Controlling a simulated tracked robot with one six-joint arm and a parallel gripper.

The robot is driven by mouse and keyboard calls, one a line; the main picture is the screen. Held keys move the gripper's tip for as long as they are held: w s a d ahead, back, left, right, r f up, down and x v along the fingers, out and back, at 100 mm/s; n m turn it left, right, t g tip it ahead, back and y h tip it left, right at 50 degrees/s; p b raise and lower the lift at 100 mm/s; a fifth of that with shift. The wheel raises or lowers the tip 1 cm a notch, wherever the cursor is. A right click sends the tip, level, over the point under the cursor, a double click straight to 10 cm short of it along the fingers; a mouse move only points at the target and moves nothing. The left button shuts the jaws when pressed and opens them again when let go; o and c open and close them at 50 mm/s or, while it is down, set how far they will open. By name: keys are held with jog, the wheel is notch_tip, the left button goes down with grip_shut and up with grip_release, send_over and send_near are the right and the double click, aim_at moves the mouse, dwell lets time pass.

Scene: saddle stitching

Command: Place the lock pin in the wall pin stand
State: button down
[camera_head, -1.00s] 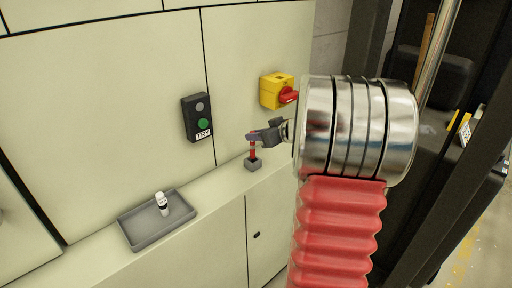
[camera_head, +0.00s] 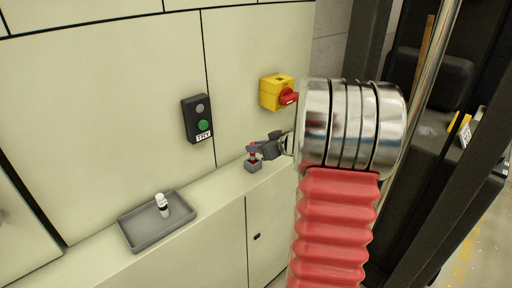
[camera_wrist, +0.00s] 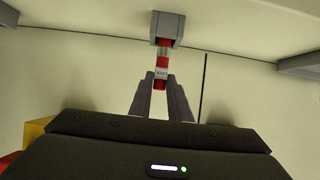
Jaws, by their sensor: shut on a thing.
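The red lock pin (camera_wrist: 162,64) with a white label band is between the fingertips of my gripper (camera_wrist: 161,80), which is shut on it. Its far end meets the grey block of the wall pin stand (camera_wrist: 167,28) in the wrist view. In the head view the red pin (camera_head: 252,156) is upright at the small grey stand (camera_head: 253,167) on the ledge, and my gripper (camera_head: 258,149) is around its upper part from the right. The pin's lower end is hidden inside or behind the stand, so I cannot tell how deep it sits.
A grey tray (camera_head: 141,237) with a white bottle (camera_head: 162,204) lies on the ledge (camera_head: 222,187) to the left. A black TRY button box (camera_head: 197,119) and a yellow box with a red switch (camera_head: 277,93) are on the wall above. Ledge between tray and stand is clear.

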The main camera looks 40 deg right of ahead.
jog(key=c, duration=1.7)
grip_release()
jog(key=shift+f, duration=0.1)
jog(key=shift+o, duration=0.2)
jog(key=v, duration=1.2)
